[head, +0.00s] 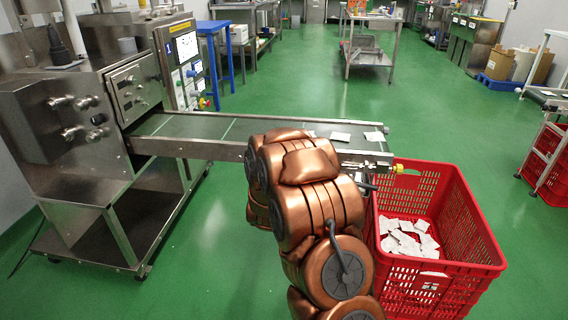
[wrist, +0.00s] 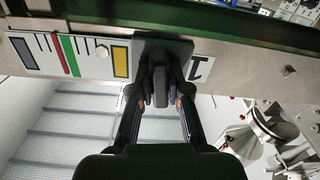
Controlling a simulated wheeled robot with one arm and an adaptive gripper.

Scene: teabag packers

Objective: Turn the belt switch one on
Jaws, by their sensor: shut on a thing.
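The belt switch (wrist: 159,84) is a dark knob on a dark square base, in the middle of the wrist view. It sits on a white label plate (wrist: 38,52) with black, green, red and yellow marks, beside a large "1" that looks turned over. The plate is on the metal side of the conveyor. My gripper (wrist: 160,98) has its two black fingers on either side of the knob, shut on it. The knob looks lengthwise up and down in the picture. In the head view my copper-coloured arm hides the switch and the gripper.
The conveyor belt (head: 224,128) runs right from a steel packing machine (head: 62,120) and carries a few white packets. A red crate (head: 462,262) with several packets stands under its right end. Green floor is clear behind the conveyor.

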